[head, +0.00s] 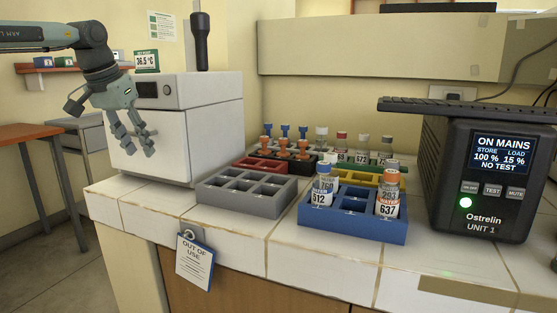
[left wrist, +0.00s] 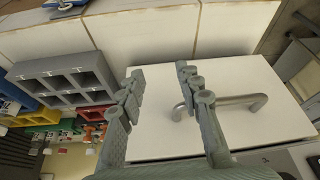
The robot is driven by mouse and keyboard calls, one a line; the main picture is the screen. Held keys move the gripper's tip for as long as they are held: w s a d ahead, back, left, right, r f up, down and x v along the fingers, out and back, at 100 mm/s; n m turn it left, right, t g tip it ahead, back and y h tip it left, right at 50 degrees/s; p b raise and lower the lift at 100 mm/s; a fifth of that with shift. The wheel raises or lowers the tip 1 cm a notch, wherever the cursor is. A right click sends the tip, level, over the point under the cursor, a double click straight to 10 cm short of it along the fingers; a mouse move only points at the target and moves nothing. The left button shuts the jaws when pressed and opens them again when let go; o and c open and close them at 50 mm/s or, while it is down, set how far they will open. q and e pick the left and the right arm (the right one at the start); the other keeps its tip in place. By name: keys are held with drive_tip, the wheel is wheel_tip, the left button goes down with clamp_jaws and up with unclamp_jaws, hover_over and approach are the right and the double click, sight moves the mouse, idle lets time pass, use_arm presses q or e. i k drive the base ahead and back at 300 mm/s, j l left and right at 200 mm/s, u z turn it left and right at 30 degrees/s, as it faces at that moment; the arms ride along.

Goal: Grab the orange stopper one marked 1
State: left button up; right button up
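Several orange stoppers (head: 283,146) stand upright in a rack at the back middle of the counter in the head view. Their markings are too small to read, so I cannot tell which is marked 1. Orange shapes, likely the same stoppers, show small at the lower left in the left wrist view (left wrist: 88,133). My left gripper (head: 135,146) is open and empty, in front of the white incubator and well to the left of the stoppers. Its spread fingers show in the left wrist view (left wrist: 160,74), with the incubator's door and handle behind them. My right gripper is not in view.
The white incubator (head: 215,115) stands at the counter's left. An empty grey rack (head: 235,205) and a blue rack (head: 350,225) holding capped bottles lie in front of the stoppers. Red and yellow racks stand nearby. A black power unit (head: 480,215) is at right.

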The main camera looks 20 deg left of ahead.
sight(263, 139)
drive_tip(key=i+j+z, duration=0.15)
drive_tip(key=z, duration=0.15)
drive_tip(key=i+j+z, duration=0.15)
drive_tip(key=z, duration=0.2)
drive_tip(key=i+j, duration=0.15)
drive_tip(key=j+z, duration=0.05)
drive_tip(key=j, duration=0.05)
